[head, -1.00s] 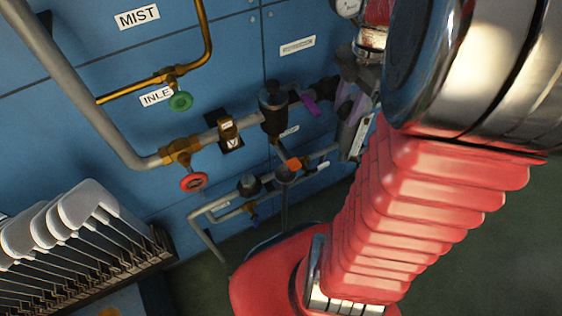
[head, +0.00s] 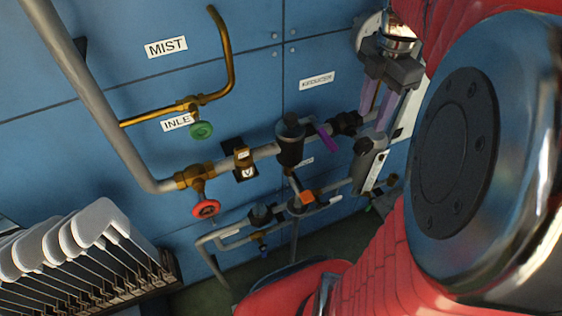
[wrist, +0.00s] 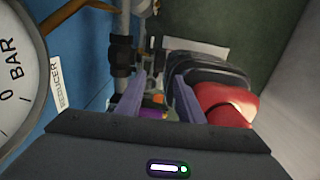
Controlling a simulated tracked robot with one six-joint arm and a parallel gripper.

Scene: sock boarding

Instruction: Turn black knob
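Several black parts sit on the pipework of the blue panel, and I cannot tell for sure which is the task's black knob. A black capped valve body (head: 290,143) stands on the main pipe below the REDUCER label, with a purple lever (head: 327,138) beside it. Lower black round knobs (head: 261,214) sit near an orange part. My gripper (head: 375,115) is right of the capped body, its two purple fingers apart and empty. In the wrist view the fingers (wrist: 158,100) are also spread, with the orange part and purple lever beyond them.
A red handwheel (head: 206,209) and a green handwheel (head: 201,130) are on the left pipes. A rack of white sock boards (head: 95,225) stands lower left. A large gauge (wrist: 18,75) is close at the wrist view's left. My red arm covers the right.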

